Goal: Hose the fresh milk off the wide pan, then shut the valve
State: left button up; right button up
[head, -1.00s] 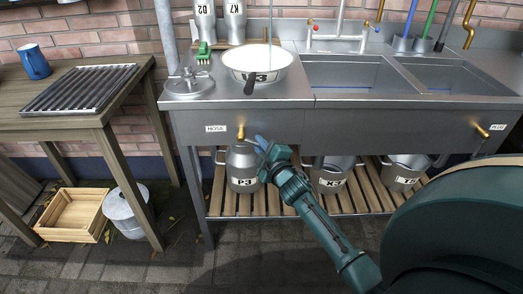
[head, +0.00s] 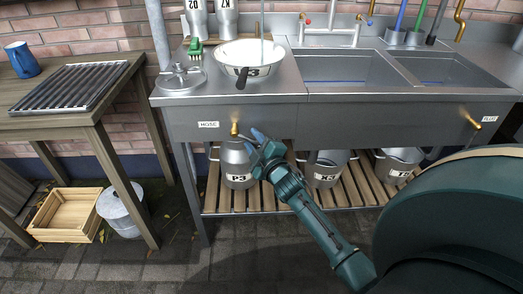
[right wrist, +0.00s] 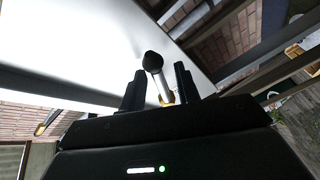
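The wide pan (head: 225,57) sits on the left part of the steel counter, its dark handle (head: 242,78) toward me. Its inside looks white; milk cannot be told apart from the pan. A thin pale vertical stream or hose (head: 262,28) comes down over it. My right gripper (head: 258,141) is just right of the valve. In the right wrist view its fingers (right wrist: 160,88) are apart, with the dark-tipped valve (right wrist: 154,64) between or just beyond them; contact is unclear. My left gripper is out of view.
A green brush (head: 195,48) and round lid-like fitting (head: 182,77) stand left of the pan. Two sinks (head: 335,68) lie to the right. A second brass valve (head: 473,122) is at far right.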

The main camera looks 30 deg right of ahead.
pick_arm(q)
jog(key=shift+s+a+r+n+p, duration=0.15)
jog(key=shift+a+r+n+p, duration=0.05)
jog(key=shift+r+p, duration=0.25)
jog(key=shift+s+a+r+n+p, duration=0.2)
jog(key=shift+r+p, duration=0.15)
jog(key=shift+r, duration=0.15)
pick_arm(e)
jog(key=s+a, duration=0.1)
jog(key=s, duration=1.1)
jog(key=shift+s+a, duration=0.2)
jog(key=shift+s, duration=0.1)
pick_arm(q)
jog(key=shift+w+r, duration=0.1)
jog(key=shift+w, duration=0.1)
pick_arm(e)
jog(key=shift+f, duration=0.1)
jog(key=shift+c, duration=0.5)
